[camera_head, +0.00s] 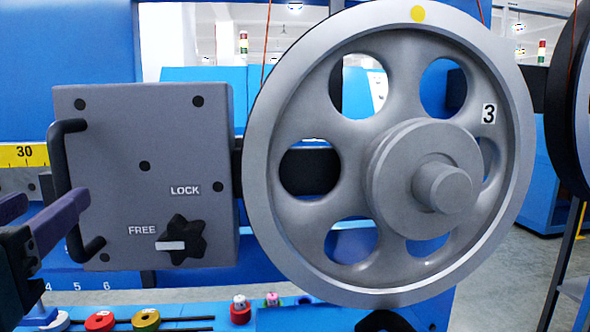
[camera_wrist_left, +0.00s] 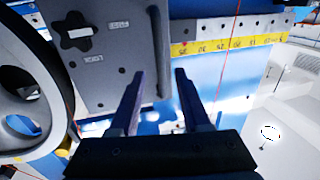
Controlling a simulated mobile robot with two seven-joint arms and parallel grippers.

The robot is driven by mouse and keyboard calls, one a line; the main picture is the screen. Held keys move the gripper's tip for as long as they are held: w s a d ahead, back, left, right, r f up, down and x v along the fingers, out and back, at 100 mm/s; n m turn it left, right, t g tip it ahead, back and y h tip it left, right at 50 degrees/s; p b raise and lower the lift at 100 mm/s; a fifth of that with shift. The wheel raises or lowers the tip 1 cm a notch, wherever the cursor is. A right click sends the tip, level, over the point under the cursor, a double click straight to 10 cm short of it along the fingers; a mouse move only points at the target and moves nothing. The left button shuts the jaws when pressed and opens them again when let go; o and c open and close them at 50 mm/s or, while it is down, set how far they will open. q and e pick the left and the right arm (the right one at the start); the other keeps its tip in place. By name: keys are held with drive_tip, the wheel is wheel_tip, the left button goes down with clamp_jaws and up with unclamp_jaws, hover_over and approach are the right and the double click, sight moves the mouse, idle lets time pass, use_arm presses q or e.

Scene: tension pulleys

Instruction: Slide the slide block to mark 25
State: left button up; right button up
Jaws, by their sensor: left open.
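The slide block (camera_head: 120,120) is a grey plate with a black bar handle (camera_head: 64,180) on its left side. It carries a black star knob (camera_head: 183,240) whose white bar points left, on the FREE side. My left gripper (camera_head: 55,205) is open beside the handle. In the left wrist view the handle (camera_wrist_left: 157,50) appears between the fingertips of the gripper (camera_wrist_left: 159,76), with gaps on both sides. My right gripper is not in view.
A large spoked wheel (camera_head: 400,40) marked 3 stands right of the block. Another dark wheel (camera_head: 560,110) is at the right edge. Below are several small coloured rings, including a red one (camera_head: 100,320) and an olive one (camera_head: 146,319), on a blue rack.

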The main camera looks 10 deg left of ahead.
sight(60, 192)
use_arm(q)
drive_tip(key=p+x, duration=0.1)
drive_tip(key=x, duration=0.4)
drive_tip(key=shift+w+a, duration=0.1)
drive_tip(key=shift+w, duration=0.1)
clamp_jaws()
idle(1.2)
